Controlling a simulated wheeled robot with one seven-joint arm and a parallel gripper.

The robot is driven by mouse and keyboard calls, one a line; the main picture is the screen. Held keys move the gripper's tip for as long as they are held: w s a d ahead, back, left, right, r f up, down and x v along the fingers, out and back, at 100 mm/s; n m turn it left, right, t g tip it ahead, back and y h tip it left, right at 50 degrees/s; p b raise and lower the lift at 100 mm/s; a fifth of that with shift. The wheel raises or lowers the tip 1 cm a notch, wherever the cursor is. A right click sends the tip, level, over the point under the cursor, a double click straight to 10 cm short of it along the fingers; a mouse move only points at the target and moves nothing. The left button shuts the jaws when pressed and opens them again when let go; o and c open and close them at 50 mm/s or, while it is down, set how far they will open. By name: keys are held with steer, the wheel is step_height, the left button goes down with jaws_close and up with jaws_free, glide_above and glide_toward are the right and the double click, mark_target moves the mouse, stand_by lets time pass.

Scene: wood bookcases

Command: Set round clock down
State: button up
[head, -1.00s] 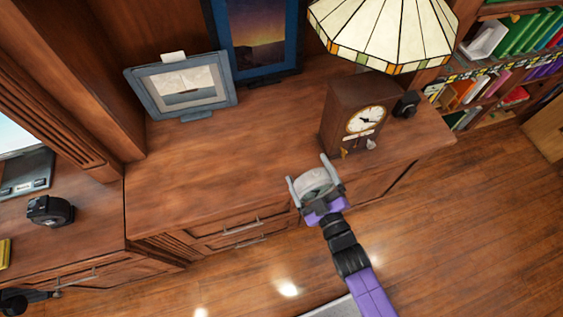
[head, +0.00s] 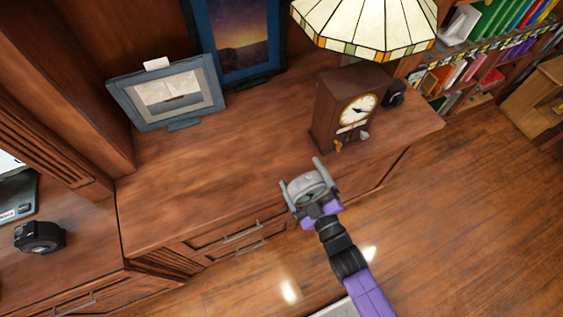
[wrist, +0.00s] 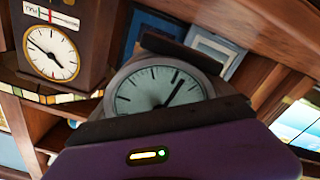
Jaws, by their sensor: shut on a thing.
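The round clock (head: 307,184) is a small grey clock held between the fingers of my gripper (head: 302,177). In the wrist view its pale dial with dark hands (wrist: 158,92) faces the camera, and the dark gripper edge hides its lower part. My gripper is shut on it, at the front edge of the wooden cabinet top (head: 215,165). I cannot tell whether the clock touches the wood.
A wooden mantel clock (head: 345,110) stands right of my gripper, under a stained-glass lamp (head: 370,25). A grey picture frame (head: 168,92) and a blue framed picture (head: 240,45) stand at the back. The middle of the cabinet top is clear.

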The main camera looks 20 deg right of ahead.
steer(key=w+d+r+b, duration=0.2)
steer(key=w+b, duration=0.3)
steer(key=w, duration=0.4)
steer(key=w+a+r+b, duration=0.1)
steer(key=w+r, duration=0.3)
steer(key=r, duration=0.3)
steer(key=w+a+r+b, duration=0.1)
steer(key=w+r+b, duration=0.1)
steer(key=w+r, duration=0.35)
steer(key=f, duration=0.6)
steer(key=s+f, duration=0.1)
steer(key=f, duration=1.1)
steer(key=shift+s+f, duration=0.1)
steer(key=shift+s, duration=0.2)
steer(key=shift+f, duration=0.2)
steer(key=shift+f, duration=0.4)
steer(key=shift+f+b, duration=0.25)
steer(key=shift+b, duration=0.25)
steer(key=shift+s, duration=0.1)
